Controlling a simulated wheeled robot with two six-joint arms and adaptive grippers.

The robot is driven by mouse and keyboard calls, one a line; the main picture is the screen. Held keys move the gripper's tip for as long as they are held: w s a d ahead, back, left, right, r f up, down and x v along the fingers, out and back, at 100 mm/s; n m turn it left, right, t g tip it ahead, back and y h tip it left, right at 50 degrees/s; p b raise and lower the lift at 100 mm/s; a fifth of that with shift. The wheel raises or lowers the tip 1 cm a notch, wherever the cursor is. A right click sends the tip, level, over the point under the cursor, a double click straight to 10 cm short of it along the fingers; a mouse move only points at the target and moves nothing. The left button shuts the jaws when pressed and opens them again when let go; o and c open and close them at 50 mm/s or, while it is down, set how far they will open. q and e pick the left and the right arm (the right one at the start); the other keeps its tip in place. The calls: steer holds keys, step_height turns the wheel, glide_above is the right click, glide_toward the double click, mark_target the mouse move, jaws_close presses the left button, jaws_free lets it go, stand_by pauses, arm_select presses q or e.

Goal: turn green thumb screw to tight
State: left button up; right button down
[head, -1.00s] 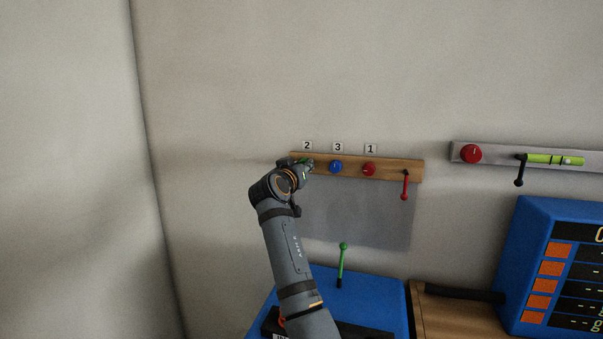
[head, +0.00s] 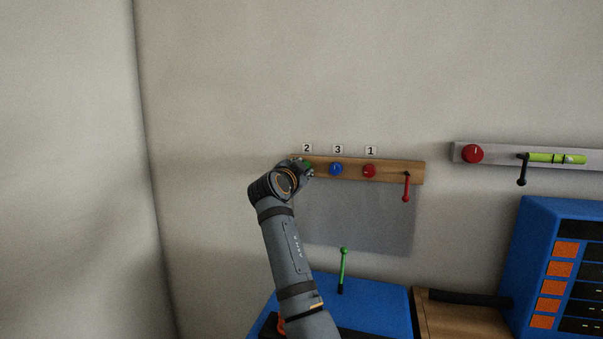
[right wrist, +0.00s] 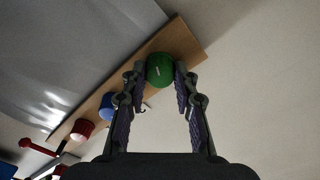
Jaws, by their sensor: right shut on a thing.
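The green thumb screw (right wrist: 160,69) is a round knob with a short white mark on its face, on a wooden wall strip (right wrist: 183,40). My right gripper (right wrist: 161,76) is shut on it, one finger on each side. In the head view the green thumb screw (head: 307,163) is mostly hidden behind my right gripper (head: 304,168), under the label 2 (head: 307,148). My left gripper is in neither view.
On the same strip are a blue knob (head: 336,169) under label 3, a red knob (head: 369,171) under label 1 and a red lever (head: 406,188). A green-topped lever (head: 343,270) stands on a blue box (head: 385,298) below. A blue panel (head: 530,235) is at right.

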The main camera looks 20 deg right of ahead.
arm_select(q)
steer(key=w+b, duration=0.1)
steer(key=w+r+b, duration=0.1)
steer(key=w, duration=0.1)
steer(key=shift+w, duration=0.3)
arm_select(e)
steer(key=m, duration=1.2)
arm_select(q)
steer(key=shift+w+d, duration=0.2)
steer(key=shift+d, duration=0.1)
arm_select(e)
steer(key=shift+m, duration=0.3)
steer(key=c, duration=1.1)
jaws_free()
steer(key=shift+c, duration=0.2)
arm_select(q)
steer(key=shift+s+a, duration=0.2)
arm_select(e)
steer(key=shift+o, duration=0.6)
